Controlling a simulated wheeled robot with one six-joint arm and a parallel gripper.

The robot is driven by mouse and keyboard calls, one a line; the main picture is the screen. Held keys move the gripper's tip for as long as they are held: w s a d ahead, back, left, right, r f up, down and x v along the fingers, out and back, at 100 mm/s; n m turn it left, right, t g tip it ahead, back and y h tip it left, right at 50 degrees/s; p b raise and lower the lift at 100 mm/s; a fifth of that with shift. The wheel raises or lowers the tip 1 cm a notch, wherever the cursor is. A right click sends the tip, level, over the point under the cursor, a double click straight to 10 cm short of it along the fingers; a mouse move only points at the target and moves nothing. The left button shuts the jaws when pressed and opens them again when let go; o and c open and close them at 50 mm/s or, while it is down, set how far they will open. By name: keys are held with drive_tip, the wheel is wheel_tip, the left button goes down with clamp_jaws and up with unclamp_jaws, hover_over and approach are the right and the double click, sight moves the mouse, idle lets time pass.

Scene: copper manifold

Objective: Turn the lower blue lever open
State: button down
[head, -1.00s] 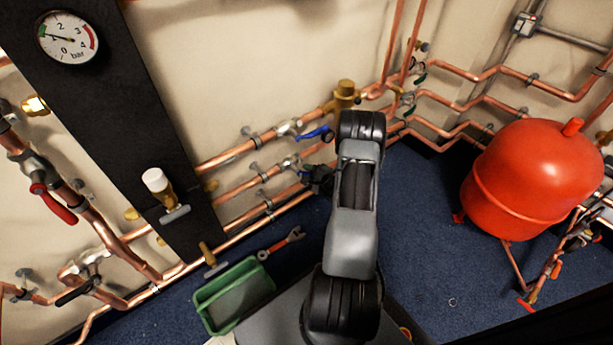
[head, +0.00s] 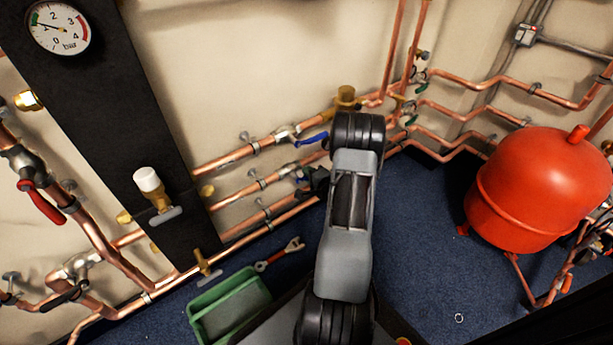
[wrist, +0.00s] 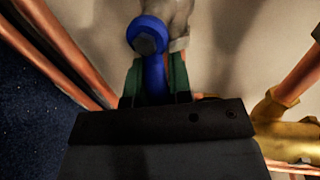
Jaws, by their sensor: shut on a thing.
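The lower blue lever (head: 301,173) sits on the lower valve of the copper pipes in the head view, mostly hidden behind my gripper (head: 318,181). In the wrist view the blue lever (wrist: 148,38) shows its round hub and dark bolt, with its handle running down between the green-lined jaws of my gripper (wrist: 154,76). The jaws are shut on the handle. The grey valve body (wrist: 178,18) is just beyond the hub. The far end of the handle is hidden by the gripper. The upper blue lever (head: 312,138) is free, just above my gripper.
Copper pipes (head: 240,153) run close around the gripper along the wall. A brass fitting (wrist: 275,118) is at the right in the wrist view. A green tray (head: 230,306) and a wrench (head: 280,254) lie on the floor.

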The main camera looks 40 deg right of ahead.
drive_tip(key=c, duration=1)
unclamp_jaws()
drive_tip(key=shift+c, duration=0.2)
drive_tip(key=d+p+v, duration=0.1)
drive_tip(key=p+v, duration=0.3)
drive_tip(key=v, duration=0.9)
drive_tip(key=shift+s+a, duration=0.4)
drive_tip(key=shift+s, duration=0.05)
drive_tip(key=shift+r, duration=0.15)
